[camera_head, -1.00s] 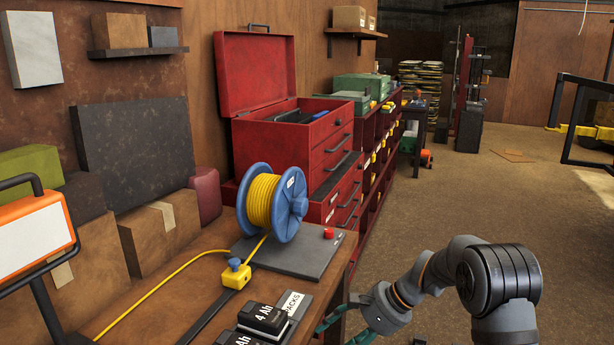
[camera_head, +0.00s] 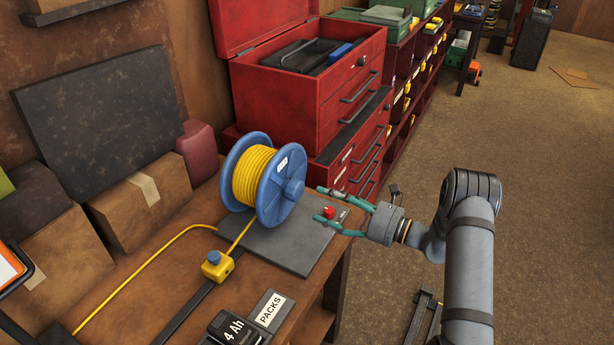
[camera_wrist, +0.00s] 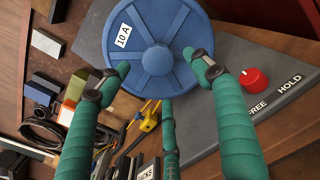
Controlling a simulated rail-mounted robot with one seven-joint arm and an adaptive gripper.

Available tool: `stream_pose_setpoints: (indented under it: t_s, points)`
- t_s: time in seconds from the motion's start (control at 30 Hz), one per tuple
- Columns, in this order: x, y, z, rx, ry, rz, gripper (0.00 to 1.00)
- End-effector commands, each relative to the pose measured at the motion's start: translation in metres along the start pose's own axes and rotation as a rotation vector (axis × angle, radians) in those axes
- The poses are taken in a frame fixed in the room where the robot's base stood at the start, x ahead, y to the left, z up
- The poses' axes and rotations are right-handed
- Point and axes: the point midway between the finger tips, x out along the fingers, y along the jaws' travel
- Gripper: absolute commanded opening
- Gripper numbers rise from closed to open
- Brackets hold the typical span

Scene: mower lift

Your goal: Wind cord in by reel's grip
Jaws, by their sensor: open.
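The cord reel (camera_head: 272,190) has blue flanges and stands on a dark grey plate (camera_head: 290,240) on the bench. Yellow cord (camera_head: 252,176) is wound on it. A round hub (camera_head: 293,190) sticks out of its right flange; I cannot make out a separate grip. The cord runs down through a yellow block (camera_head: 217,265) with a blue knob, then left along the bench. My gripper (camera_head: 324,204) is open and empty, its teal fingers pointing at the reel's right face. In the wrist view, the fingertips (camera_wrist: 155,62) appear either side of the hub; contact is unclear.
A red knob (camera_wrist: 254,79) sits on the plate by "FREE" and "HOLD" lettering, close to my fingers. A red tool chest (camera_head: 310,90) stands behind the reel. Battery packs (camera_head: 235,328) lie at the bench front. Open floor (camera_head: 530,200) is to the right.

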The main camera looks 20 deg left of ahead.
Motion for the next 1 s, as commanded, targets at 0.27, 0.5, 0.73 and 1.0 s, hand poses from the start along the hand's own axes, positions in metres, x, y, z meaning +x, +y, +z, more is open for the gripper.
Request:
stream_pose_setpoints:
  t_s: [0.27,0.5,0.73,1.0]
  points:
    - [0.052,0.003,0.002,-0.004,0.002,0.006,0.64]
    - [0.084,0.002,0.001,-0.006,0.003,0.005,0.64]
    - [0.092,0.001,0.000,-0.005,0.002,0.003,0.64]
    - [0.091,0.001,-0.001,-0.005,0.003,0.004,0.58]
